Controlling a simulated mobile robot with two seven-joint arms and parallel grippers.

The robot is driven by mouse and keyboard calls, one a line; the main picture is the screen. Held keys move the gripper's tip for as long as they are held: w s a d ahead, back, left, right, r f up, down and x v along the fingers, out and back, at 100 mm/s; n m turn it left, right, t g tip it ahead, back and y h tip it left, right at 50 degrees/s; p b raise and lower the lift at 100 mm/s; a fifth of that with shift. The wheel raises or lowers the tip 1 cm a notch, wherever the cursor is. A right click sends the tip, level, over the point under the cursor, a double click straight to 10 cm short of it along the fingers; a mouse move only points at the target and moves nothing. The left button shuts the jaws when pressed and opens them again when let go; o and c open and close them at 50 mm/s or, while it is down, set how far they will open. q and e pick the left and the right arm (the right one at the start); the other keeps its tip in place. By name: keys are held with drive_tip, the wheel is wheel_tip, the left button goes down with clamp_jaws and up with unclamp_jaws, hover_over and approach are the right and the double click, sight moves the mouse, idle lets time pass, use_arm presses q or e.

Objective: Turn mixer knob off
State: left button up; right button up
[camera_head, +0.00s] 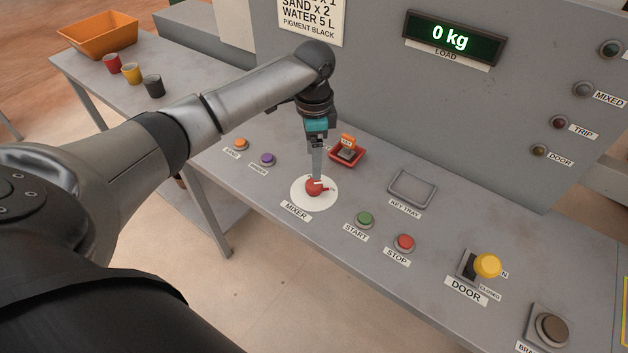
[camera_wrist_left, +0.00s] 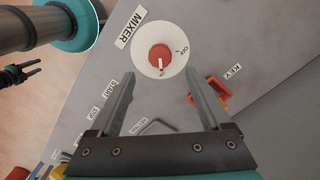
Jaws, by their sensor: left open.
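The mixer knob (camera_head: 314,187) is red with a white pointer line and sits on a round white dial plate (camera_head: 301,203) labelled MIXER on the panel. In the left wrist view the red knob (camera_wrist_left: 160,57) lies beyond and between my fingertips, and its white line points away from the OFF mark on the plate. My left gripper (camera_head: 316,178) points down over the knob. The left wrist view shows its two fingers (camera_wrist_left: 160,77) spread apart with nothing between them. I cannot tell from these frames whether a finger touches the knob.
A red tray (camera_head: 334,157) with an orange-tagged item stands just behind the knob. Orange (camera_head: 241,144) and purple (camera_head: 267,159) buttons are to the left. The green start (camera_head: 364,219) and red stop (camera_head: 404,243) buttons and an empty key tray (camera_head: 431,190) are to the right.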

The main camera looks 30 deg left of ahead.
sight(314, 184)
use_arm(q)
wheel_tip(314, 184, down, 8)
drive_tip(key=shift+b, duration=0.65)
drive_tip(key=shift+c, duration=0.2)
clamp_jaws()
